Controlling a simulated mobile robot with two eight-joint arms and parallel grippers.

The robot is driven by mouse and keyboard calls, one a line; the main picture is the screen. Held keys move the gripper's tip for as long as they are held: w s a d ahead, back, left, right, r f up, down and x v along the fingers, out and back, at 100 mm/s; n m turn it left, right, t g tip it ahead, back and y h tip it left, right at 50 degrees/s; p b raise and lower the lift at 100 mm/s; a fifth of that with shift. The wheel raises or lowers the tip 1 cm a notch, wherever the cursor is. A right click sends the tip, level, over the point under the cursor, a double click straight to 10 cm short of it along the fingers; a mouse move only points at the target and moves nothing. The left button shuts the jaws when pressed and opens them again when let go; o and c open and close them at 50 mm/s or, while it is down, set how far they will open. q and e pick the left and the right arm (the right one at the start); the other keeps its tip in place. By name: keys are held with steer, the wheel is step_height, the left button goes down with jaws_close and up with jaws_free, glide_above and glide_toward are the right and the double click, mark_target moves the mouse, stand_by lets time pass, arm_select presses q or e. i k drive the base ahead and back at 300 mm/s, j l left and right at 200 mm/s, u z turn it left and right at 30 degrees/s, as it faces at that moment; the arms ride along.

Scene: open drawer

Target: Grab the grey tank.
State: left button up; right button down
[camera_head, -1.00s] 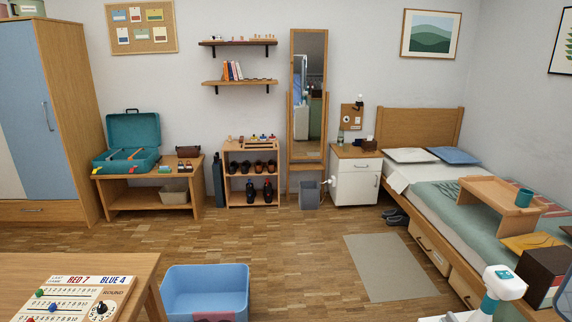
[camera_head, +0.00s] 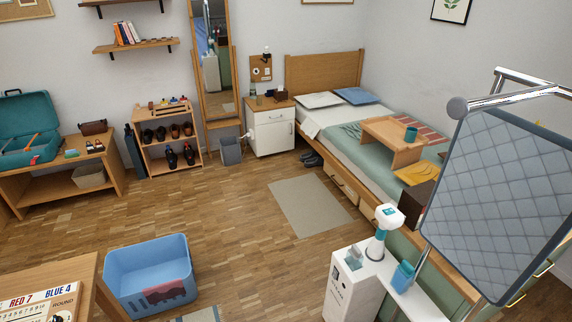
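I cannot pick out a grey tank with certainty in the head view. A grey bin (camera_head: 231,151) stands on the floor between the mirror and the white bedside cabinet, but I cannot tell that it is a tank. Small toy-like items (camera_head: 162,105) on top of the shoe rack are too small to make out. A white and teal device (camera_head: 384,231) stands on a white unit at the lower right. Neither of my grippers shows in the view.
A blue crate (camera_head: 152,272) stands on the floor beside a wooden table (camera_head: 85,278). A grey quilted board (camera_head: 505,195) on a metal frame fills the right side. The bed (camera_head: 348,137) is behind it. Wooden floor (camera_head: 225,220) in the middle is clear around a beige rug (camera_head: 311,205).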

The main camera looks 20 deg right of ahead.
mark_target(355, 257)
steer(key=z, duration=1.3)
steer(key=i+l, duration=0.35)
steer(key=l, duration=0.15)
steer(key=i+l+u, duration=0.15)
steer(key=l+u, duration=0.2)
steer(key=i+l+u, duration=0.15)
steer(key=l+u, duration=0.25)
steer(key=u, duration=0.85)
